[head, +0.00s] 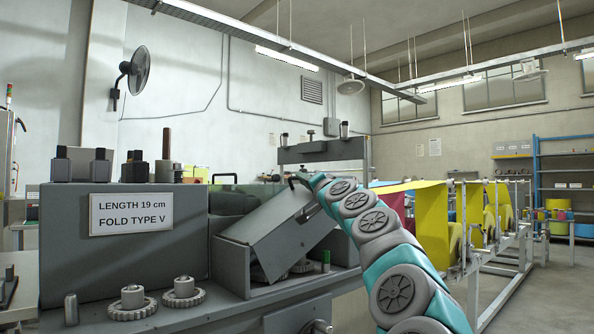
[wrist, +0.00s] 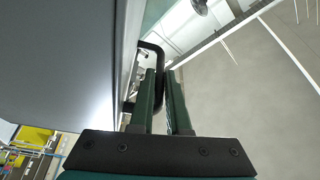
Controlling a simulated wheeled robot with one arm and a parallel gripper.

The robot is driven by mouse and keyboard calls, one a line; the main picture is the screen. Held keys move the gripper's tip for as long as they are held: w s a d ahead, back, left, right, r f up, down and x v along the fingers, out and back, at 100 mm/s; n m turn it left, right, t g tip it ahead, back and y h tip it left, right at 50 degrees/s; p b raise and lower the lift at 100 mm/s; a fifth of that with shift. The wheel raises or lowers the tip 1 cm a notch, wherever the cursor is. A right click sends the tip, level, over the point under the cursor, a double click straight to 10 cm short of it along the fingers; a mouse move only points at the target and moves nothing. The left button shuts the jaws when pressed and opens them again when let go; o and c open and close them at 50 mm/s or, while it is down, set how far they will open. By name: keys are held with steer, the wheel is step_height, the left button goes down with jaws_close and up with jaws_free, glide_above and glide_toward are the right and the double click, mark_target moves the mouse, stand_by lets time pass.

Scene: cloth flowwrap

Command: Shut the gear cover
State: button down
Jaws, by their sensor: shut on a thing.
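The gear cover (head: 285,232) is a grey metal lid. It stands tilted and partly open over a grey housing (head: 232,262), with gears (head: 300,266) showing beneath it. In the wrist view the gear cover (wrist: 60,55) is the large grey panel at the left. Its black bar handle (wrist: 150,45) reaches between my gripper's fingers. My gripper (wrist: 164,72) is shut on this handle. In the head view my arm comes up from the lower right to the cover's raised upper edge, and the fingers are too small to make out clearly.
A grey machine block (head: 125,245) with a sign (head: 131,213) stands at the left. Loose gears (head: 184,293) lie in front of it. A small green cylinder (head: 326,260) stands by the housing's right side. Rollers with yellow material (head: 430,225) are behind my arm at the right.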

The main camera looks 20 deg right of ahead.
mark_target(324, 224)
steer(key=w+d+f+m+g+h, duration=0.1)
steer(key=d+f+m, duration=0.3)
steer(key=f, duration=0.6)
steer(key=shift+f+m+p, duration=0.3)
steer(key=shift+p, duration=0.1)
steer(key=shift+w+d, duration=0.1)
steer(key=shift+d, duration=0.05)
steer(key=c, duration=0.9)
jaws_free()
steer(key=shift+d, duration=0.1)
steer(key=s, duration=0.7)
steer(key=shift+f+b, duration=0.35)
steer(key=shift+f, duration=0.05)
steer(key=shift+s+a+f, duration=0.1)
steer(key=shift+s+a, duration=0.25)
steer(key=shift+a, duration=0.1)
